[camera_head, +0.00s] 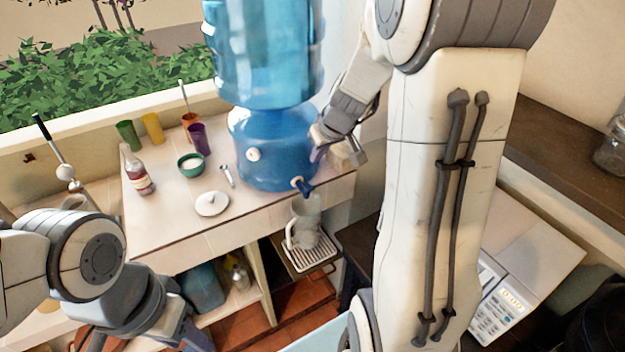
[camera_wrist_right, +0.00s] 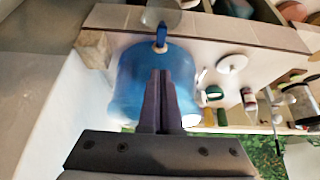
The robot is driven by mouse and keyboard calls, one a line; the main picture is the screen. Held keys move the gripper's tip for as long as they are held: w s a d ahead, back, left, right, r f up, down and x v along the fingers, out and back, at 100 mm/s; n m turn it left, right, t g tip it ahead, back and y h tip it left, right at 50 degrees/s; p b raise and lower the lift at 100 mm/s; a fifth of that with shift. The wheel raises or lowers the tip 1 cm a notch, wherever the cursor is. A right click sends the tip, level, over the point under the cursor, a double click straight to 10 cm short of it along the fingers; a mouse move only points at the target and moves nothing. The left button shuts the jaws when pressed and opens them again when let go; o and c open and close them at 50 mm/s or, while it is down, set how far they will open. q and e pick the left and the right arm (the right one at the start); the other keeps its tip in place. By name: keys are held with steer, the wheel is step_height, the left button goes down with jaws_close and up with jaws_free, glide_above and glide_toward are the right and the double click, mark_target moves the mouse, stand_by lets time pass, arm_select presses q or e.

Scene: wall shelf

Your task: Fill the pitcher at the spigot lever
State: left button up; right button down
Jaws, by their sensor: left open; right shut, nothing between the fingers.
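The clear pitcher (camera_head: 303,222) stands upright on a slatted drip tray (camera_head: 312,254), below the spigot. The spigot's blue lever (camera_head: 306,190) is at the base of the blue water dispenser (camera_head: 268,150); it also shows in the right wrist view (camera_wrist_right: 161,36), with part of the pitcher (camera_wrist_right: 160,14) beyond it. My right gripper (camera_head: 318,153) is beside the dispenser, above the lever; its fingers (camera_wrist_right: 162,75) are together and empty, apart from the lever. My left gripper (camera_head: 182,334) is low at the left, partly cut off, away from the pitcher. The pitcher's water level is unclear.
The counter holds a bottle (camera_head: 137,170), a green bowl (camera_head: 191,165), a white lid (camera_head: 211,203), a spoon (camera_head: 227,175) and several coloured cups (camera_head: 152,128). A white appliance (camera_head: 497,310) is at lower right. My right arm hides much of the right side.

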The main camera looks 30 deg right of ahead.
steer(key=b, duration=0.1)
glide_above(309, 186)
steer(key=f, duration=0.4)
steer(key=s+f, duration=0.1)
steer(key=f, duration=0.2)
step_height(309, 186, down, 2)
steer(key=shift+s+f+b, duration=0.15)
steer(key=shift+f+b, duration=0.1)
steer(key=shift+b, duration=0.65)
steer(key=shift+s+f+b, duration=0.25)
steer(key=shift+f+b, duration=0.15)
steer(key=shift+f, duration=0.2)
